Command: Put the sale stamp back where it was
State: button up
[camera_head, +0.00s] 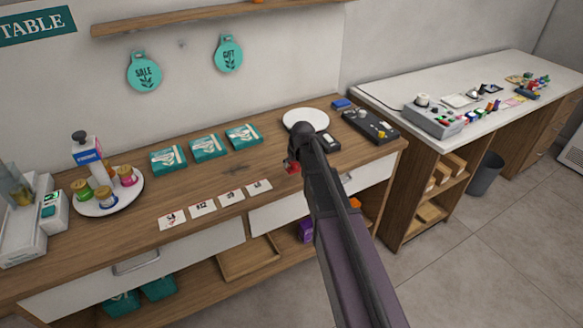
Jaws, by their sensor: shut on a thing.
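My gripper (296,158) is over the wooden counter (228,172), right of the middle, and is mostly hidden by my own dark arm. A small red thing (292,167) shows at its tip, and the gripper is shut on it. It may be the sale stamp, but it is too small and covered to be sure. I cannot tell whether it touches the counter. A black tray (378,134) with small items lies at the counter's right end. A blue pad-like block (342,104) lies behind it. The round "SALE" tag (144,72) hangs on the wall.
A white round plate (294,115) lies behind my gripper. Several teal packets (206,146) and price cards (203,207) lie left of it. A plate with jars (83,211) stands at far left. A white counter (465,75) with a grey device (432,120) stands at right.

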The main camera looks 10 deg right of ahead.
aim_at(292, 166)
jog(key=shift+w, duration=0.7)
jog(key=shift+w, duration=0.1)
jog(key=shift+w, duration=0.3)
jog(key=shift+w+a+f+b, duration=0.1)
jog(key=shift+w+f+b, duration=0.2)
jog(key=shift+f+b, duration=1.55)
jog(key=shift+f, duration=0.2)
jog(key=o, duration=0.8)
jog(key=shift+r, duration=0.15)
